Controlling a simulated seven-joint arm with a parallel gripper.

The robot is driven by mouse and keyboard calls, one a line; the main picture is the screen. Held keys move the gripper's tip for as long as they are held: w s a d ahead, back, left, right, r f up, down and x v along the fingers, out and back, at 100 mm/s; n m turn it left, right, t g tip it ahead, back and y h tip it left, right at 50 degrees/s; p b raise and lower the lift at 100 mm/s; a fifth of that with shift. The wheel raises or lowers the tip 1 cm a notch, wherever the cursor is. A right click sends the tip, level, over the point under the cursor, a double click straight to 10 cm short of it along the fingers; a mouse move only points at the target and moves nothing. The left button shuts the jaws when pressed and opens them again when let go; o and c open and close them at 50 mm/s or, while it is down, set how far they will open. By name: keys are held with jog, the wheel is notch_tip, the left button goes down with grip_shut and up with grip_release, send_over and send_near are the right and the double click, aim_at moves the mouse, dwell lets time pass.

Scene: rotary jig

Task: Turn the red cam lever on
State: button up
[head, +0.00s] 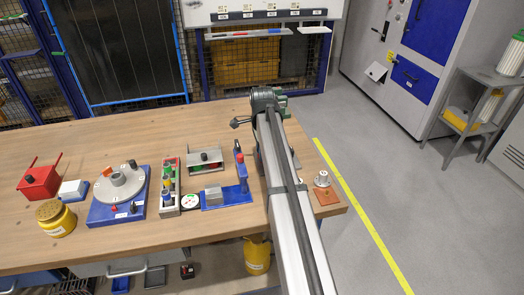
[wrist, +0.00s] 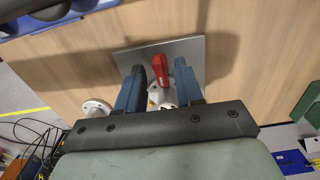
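The red cam lever (wrist: 160,68) shows in the wrist view, standing on a grey metal plate (wrist: 190,48) on the wooden table. A pale metal part (wrist: 160,98) sits at its near end, partly covered by my gripper. My gripper (wrist: 159,70) is open, with one blue finger on each side of the lever. A gap shows between the lever and each finger; I cannot tell how deep the fingers reach around it. In the head view my arm covers that part of the table, and I cannot make out the lever or the fingertips.
In the head view a blue post fixture (head: 228,195) stands left of my arm. Further left are a grey bracket (head: 205,162), a button rack (head: 169,188) and a round jig (head: 119,190). A brown block (head: 325,196) lies near the right edge.

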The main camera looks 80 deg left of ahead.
notch_tip(320, 180, up, 14)
dwell(0.6)
jog(key=shift+f, duration=0.15)
dwell(0.3)
